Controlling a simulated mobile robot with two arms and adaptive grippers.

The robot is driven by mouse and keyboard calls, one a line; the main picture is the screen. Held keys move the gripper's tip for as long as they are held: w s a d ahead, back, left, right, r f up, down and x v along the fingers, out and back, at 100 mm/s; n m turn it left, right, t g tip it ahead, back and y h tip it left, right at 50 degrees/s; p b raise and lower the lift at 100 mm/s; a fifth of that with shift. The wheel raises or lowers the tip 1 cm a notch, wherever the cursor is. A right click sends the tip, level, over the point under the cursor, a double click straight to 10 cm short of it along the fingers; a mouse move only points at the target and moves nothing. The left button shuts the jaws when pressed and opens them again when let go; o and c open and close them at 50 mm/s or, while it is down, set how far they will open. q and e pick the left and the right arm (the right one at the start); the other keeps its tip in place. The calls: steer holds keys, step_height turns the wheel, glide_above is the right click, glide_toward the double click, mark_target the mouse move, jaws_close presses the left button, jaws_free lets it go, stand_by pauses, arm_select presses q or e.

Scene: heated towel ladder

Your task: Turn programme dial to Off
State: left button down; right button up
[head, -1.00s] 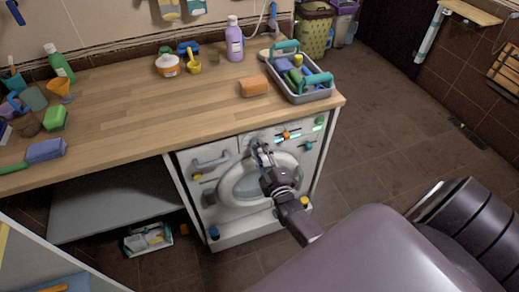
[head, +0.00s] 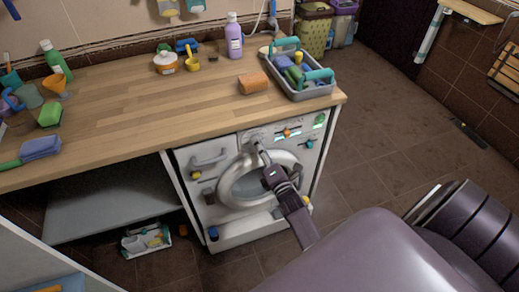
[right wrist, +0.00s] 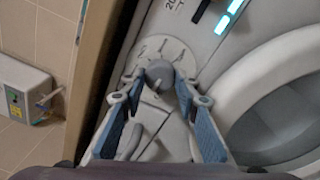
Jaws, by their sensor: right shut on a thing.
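The programme dial (right wrist: 158,74) is a grey round knob on a pale disc with dark tick marks, on the front panel of the white washing machine (head: 235,232). My right gripper (right wrist: 160,84) has its two blue-padded fingers on either side of the knob and is shut on it. In the head view the right gripper (head: 262,150) reaches the top of the machine's front, and its fingers hide much of the dial. I cannot read which mark the dial points to. My left gripper is not in view.
The round door (head: 232,186) lies just below the dial. An orange slider (head: 287,133) and a teal knob (head: 309,143) are to its right. The wooden worktop (head: 130,105) overhangs above, with a grey caddy (head: 310,93) at its right end.

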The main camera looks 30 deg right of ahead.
steer(key=n+b, duration=0.2)
steer(key=n, duration=0.3)
steer(key=shift+b, duration=0.3)
stand_by(0.4)
steer(key=o, duration=1.2)
steer(key=shift+c, duration=0.2)
steer(key=s+a, duration=0.2)
steer(key=s, duration=0.9)
steer(key=shift+s+a, duration=0.15)
steer(key=shift+s, duration=0.25)
